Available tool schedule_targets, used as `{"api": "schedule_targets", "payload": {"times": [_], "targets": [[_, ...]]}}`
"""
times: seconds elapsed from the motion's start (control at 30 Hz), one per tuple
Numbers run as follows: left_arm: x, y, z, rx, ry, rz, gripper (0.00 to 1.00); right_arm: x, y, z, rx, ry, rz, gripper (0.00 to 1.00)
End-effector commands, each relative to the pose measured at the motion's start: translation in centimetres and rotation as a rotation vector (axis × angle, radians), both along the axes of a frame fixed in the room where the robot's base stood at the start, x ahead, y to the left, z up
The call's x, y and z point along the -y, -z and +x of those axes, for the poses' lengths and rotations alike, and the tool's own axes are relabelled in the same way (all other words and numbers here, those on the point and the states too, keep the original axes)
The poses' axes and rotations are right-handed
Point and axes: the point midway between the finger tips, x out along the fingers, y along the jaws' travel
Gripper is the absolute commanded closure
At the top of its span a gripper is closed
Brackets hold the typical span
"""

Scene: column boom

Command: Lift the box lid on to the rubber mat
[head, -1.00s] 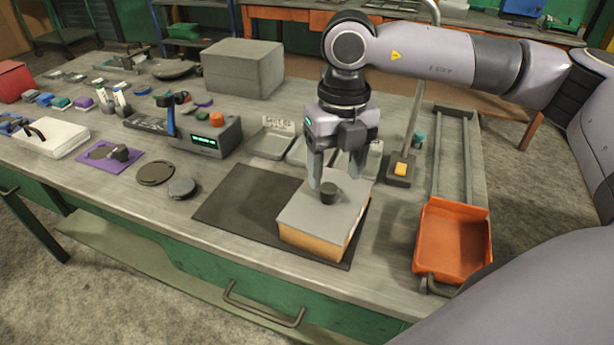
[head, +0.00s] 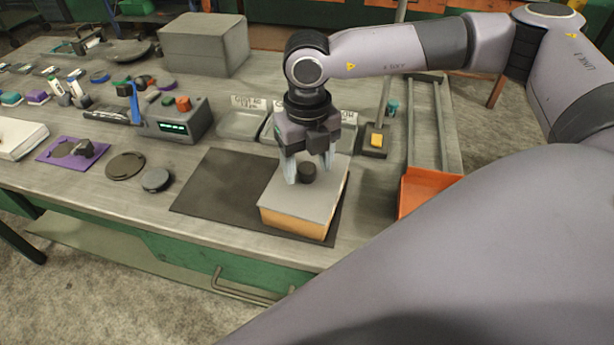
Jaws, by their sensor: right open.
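The box (head: 293,221) has tan sides and stands on the right part of the dark rubber mat (head: 215,190). The grey box lid (head: 285,200) lies flat on top of it, with a short dark knob (head: 308,172) standing up from it. My right gripper (head: 308,174) points down over the lid. Its fingers are apart, one on each side of the knob; I cannot tell whether they touch it. The left part of the mat is bare. My left gripper is not in view.
An orange bin (head: 425,188) stands at the right by metal rails, partly hidden by my arm. A stand with a yellow button (head: 377,139) is behind the box. Grey trays (head: 242,124), a device with a green display (head: 175,127) and dark discs (head: 126,166) lie around the mat.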

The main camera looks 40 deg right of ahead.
Motion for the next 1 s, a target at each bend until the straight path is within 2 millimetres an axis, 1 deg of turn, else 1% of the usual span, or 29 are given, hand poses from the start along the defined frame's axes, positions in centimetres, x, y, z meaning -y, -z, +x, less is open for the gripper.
{"api": "schedule_targets", "payload": {"times": [0.1, 0.13, 0.17, 0.2, 0.27, 0.3, 0.6, 0.77, 0.87, 0.97, 1.0], "targets": [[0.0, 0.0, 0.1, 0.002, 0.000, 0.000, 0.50, 0.0, 0.0, 0.0, 0.000, 0.000, 0.000, 0.37], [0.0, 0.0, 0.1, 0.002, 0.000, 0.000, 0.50, 0.0, 0.0, 0.0, 0.000, 0.000, 0.000, 0.44], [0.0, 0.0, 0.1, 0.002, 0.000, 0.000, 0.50, 0.0, 0.0, 0.0, 0.000, 0.000, 0.000, 0.53], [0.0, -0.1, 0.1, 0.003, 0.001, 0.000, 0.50, 0.0, 0.0, 0.0, 0.000, 0.000, 0.000, 0.67], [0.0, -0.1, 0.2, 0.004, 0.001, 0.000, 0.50, 0.0, 0.0, 0.0, 0.000, 0.000, 0.000, 0.86], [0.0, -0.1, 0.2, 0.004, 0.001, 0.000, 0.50, 0.0, 0.0, 0.0, 0.000, 0.000, 0.000, 0.99], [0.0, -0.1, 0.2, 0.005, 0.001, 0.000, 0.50, 0.0, -0.1, 0.0, 0.000, 0.000, 0.001, 0.99], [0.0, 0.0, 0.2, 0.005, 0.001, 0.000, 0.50, 0.0, -0.9, 0.0, 0.001, 0.000, 0.001, 0.99], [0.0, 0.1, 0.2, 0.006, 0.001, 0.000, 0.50, -0.1, -2.1, 0.1, 0.003, 0.000, 0.001, 0.99], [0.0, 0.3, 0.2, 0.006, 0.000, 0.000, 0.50, -0.1, -4.0, 0.1, 0.005, -0.001, 0.002, 0.99], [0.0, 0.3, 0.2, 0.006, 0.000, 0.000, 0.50, -0.1, -4.9, 0.1, 0.004, -0.001, 0.002, 0.99]]}}
